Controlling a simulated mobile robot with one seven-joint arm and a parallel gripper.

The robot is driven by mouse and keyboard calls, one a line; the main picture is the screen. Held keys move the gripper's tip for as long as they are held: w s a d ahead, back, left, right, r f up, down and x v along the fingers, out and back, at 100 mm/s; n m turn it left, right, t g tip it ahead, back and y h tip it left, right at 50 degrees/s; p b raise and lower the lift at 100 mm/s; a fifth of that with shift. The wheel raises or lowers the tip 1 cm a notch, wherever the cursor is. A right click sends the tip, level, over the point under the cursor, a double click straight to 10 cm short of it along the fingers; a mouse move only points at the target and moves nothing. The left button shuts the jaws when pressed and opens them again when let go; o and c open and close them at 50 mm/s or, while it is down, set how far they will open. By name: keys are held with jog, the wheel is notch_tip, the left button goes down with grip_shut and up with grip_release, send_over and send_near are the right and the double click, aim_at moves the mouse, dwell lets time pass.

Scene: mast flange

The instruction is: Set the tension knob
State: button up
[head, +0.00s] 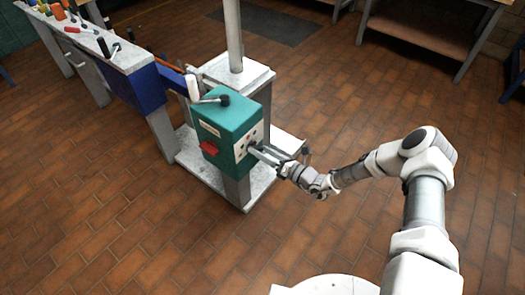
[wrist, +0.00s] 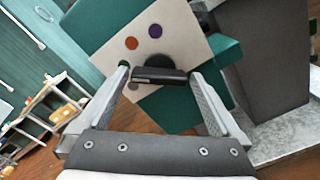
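The green box (head: 225,122) stands on a post, with a pale panel (head: 243,148) on its right face. In the wrist view, the panel (wrist: 180,35) carries an orange dot (wrist: 131,43), a purple dot (wrist: 155,31), a dark dot and a grey one. A black bar-shaped knob (wrist: 160,76) sticks out near the panel's lower edge. My gripper (wrist: 159,72) is open, its fingers wide apart at either end of the knob. Small gaps seem to remain at both ends; contact is hard to judge. In the head view, my gripper (head: 262,154) is at the panel and hides the knob.
A black-tipped lever (head: 222,100) lies on top of the box, and a red part (head: 209,148) is on its front. A mast (head: 233,35) rises behind it from a pale block. A bench with tools (head: 85,40) runs to the upper left. The brick floor at right is clear.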

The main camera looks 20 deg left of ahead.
jog(key=shift+r, duration=0.1)
jog(key=shift+s+d, duration=0.1)
jog(key=shift+d, duration=0.3)
jog(key=p+v, duration=0.3)
jog(key=v, duration=1.3)
jog(key=shift+s+d+p, duration=0.2)
jog(key=shift+d+p, duration=0.05)
jog(key=shift+p, duration=0.1)
